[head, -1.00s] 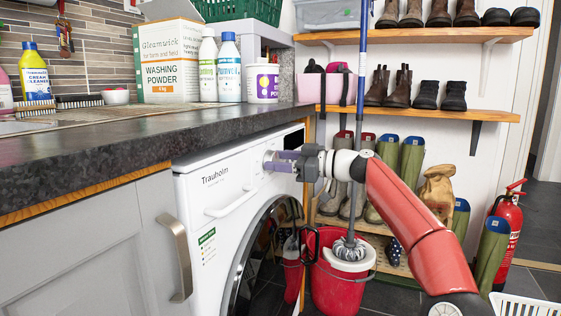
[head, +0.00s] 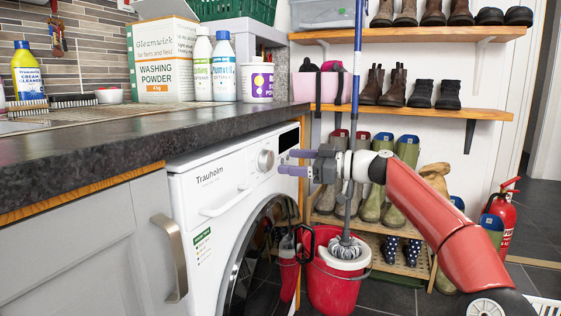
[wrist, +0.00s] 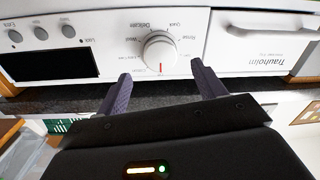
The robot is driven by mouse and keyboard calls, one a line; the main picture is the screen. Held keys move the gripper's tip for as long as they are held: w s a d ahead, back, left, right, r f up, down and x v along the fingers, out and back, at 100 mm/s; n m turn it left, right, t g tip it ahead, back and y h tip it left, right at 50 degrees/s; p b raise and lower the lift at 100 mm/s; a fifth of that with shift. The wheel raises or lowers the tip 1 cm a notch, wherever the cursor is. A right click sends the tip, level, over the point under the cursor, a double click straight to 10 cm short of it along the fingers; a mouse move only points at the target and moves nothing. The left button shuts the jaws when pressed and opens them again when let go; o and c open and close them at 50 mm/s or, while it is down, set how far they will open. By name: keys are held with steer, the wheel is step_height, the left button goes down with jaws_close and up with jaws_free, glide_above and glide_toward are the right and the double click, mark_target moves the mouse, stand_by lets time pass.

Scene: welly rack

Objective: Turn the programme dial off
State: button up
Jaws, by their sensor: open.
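The programme dial (head: 266,160) is a round white knob on the front panel of the white washing machine (head: 215,185). In the wrist view the dial (wrist: 159,52) has a red mark at its near edge, by the bottom of the printed ring; the lettering there is too small to read. My gripper (head: 285,162) is open and empty. It stands just to the right of the dial in the head view, apart from it. In the wrist view its two purple fingers (wrist: 160,85) lie either side of the dial's line, short of it.
A dark display (wrist: 50,65) and small buttons (wrist: 42,33) sit beside the dial; the detergent drawer (wrist: 262,38) is on its other side. The dark worktop (head: 130,135) overhangs the machine. A red bucket (head: 335,285) with a mop stands below my arm.

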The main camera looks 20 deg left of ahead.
steer(key=d, duration=0.2)
steer(key=shift+d, duration=0.3)
